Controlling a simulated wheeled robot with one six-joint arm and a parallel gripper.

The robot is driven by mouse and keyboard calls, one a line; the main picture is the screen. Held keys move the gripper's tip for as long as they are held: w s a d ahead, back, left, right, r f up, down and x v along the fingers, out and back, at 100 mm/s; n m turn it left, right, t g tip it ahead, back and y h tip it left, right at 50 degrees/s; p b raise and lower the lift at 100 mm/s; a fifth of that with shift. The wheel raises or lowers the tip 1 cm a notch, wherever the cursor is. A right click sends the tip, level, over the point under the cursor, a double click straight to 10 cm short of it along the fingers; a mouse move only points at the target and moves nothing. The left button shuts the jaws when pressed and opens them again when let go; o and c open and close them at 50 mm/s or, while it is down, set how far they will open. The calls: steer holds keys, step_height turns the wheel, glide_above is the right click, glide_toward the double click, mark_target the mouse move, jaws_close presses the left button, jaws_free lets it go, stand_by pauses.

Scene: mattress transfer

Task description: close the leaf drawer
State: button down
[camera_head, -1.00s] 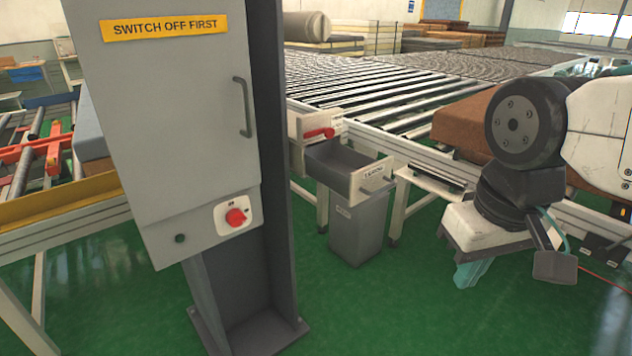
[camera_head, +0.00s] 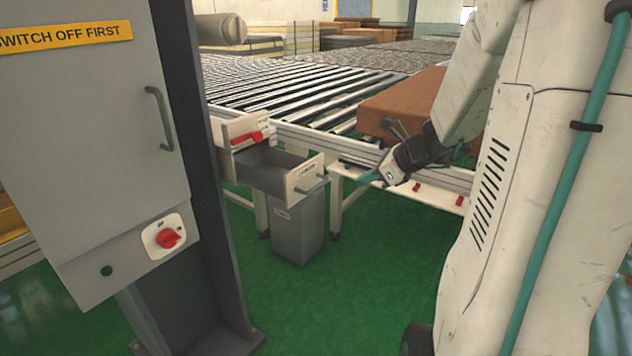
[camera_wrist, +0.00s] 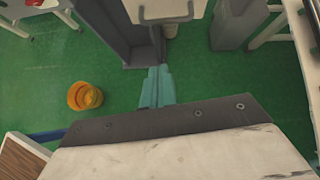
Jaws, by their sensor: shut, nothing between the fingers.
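The leaf drawer (camera_head: 277,170) stands pulled open beside the roller conveyor in the head view. It has a dark, empty-looking interior and a pale front with a label and a bar handle (camera_head: 312,187). My gripper (camera_head: 368,177) is shut and empty, with teal fingers, to the right of the drawer front and apart from it in the picture. In the wrist view the fingers (camera_wrist: 157,84) point toward the drawer's pale front (camera_wrist: 190,9), whose handle shows at the top edge. I cannot tell the exact gap between the fingertips and the handle.
A grey bin (camera_head: 298,232) stands under the drawer. A grey switch cabinet (camera_head: 75,140) with a red knob is at the left. A brown mattress (camera_head: 398,103) lies on the conveyor. An orange round container (camera_wrist: 85,96) sits on the green floor. Floor in front is clear.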

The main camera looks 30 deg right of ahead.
steer(key=w+a+f+m, duration=0.1)
steer(key=w+f, duration=0.5)
steer(key=w, duration=0.5)
steer(key=shift+a+f+m+t+h, duration=0.15)
steer(key=shift+a+m+t+h, duration=0.15)
steer(key=shift+a, duration=0.05)
